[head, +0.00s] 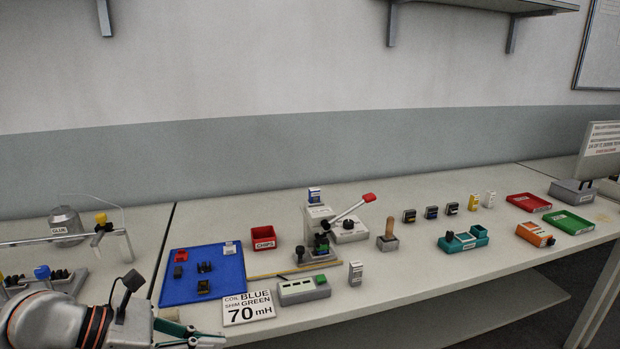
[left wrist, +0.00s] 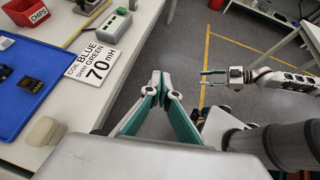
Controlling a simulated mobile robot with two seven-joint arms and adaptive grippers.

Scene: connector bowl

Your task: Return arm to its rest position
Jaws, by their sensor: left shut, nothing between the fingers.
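My left gripper (head: 212,339) is at the bottom edge of the head view, in front of the table's near edge and below the "70 mH" card. In the left wrist view its green fingers (left wrist: 160,82) meet at the tips with nothing between them. Beneath them is grey floor, beside the table edge. Part of the left arm and gripper is cut off by the head picture's lower edge. My right gripper (left wrist: 205,77) shows at the right of the left wrist view, out over the floor, with its fingers apart and empty. It does not show in the head view.
The table (head: 390,285) holds a blue mat (head: 222,262) with small parts, a "BLUE / GREEN 70 mH" card (head: 248,308), a red CHIPS bin (head: 263,238), a lever press (head: 318,225) and a grey box with a green button (head: 303,290). Yellow lines (left wrist: 205,70) mark the open floor.

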